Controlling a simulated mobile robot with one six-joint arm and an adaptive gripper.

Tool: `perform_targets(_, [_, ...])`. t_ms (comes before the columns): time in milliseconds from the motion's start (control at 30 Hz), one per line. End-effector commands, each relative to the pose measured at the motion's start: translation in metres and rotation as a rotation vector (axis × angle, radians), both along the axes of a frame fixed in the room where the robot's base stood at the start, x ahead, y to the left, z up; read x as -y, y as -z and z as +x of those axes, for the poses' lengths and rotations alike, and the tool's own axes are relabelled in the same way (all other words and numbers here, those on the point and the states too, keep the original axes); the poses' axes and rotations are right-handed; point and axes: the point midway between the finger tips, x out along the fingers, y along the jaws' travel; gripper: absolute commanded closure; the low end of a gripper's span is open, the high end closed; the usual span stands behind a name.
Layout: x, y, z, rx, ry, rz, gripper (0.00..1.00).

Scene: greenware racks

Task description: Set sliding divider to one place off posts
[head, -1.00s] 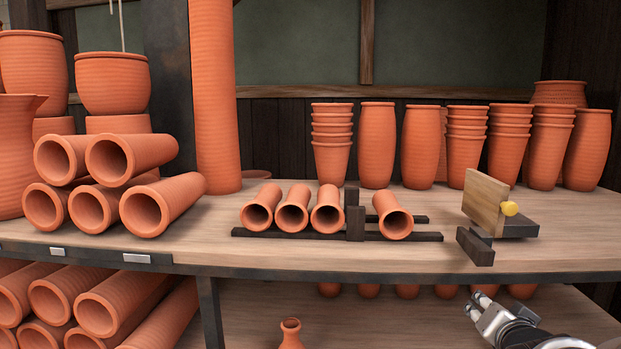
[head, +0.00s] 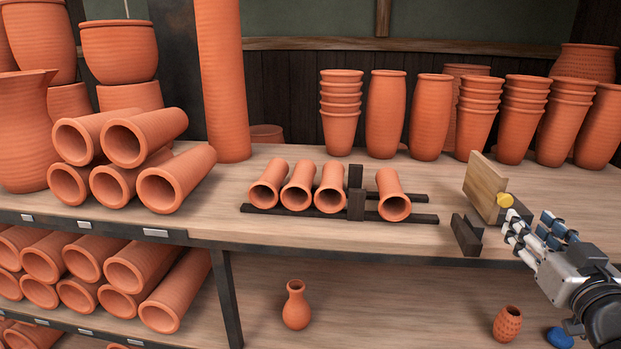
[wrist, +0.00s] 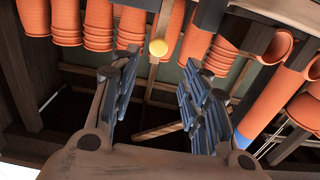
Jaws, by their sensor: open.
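A light wooden board (head: 484,186) with a yellow knob (head: 504,200) stands upright on the shelf, right of the rack. I take it as the sliding divider. A dark block (head: 467,234) stands in front of it. The rack's two dark rails (head: 425,218) bear terracotta tubes (head: 271,188), three left and one right of two dark upright posts (head: 356,205). My gripper (head: 528,226) is open and empty at the shelf's front edge, just right of the knob. In the wrist view the knob (wrist: 158,47) shows beyond the open fingers (wrist: 160,92), apart from them.
Stacked cups and tall vases (head: 386,114) line the back of the shelf. Piled tubes (head: 176,178) and a thick column (head: 222,80) stand left. The lower shelf holds a small vase (head: 296,306) and a blue object (head: 559,338).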

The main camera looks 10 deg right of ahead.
Motion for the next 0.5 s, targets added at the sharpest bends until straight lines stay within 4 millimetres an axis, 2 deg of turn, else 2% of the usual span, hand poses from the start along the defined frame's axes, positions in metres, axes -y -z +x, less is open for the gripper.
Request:
perform_targets(33, [0.002, 0.002, 0.013, 0.000, -0.005, 0.000, 0.58])
perform_targets(300, [0.016, 0.001, 0.069, 0.000, -0.002, 0.001, 0.58])
perform_targets(500, [0.024, 0.000, 0.097, -0.001, 0.001, 0.001, 0.58])
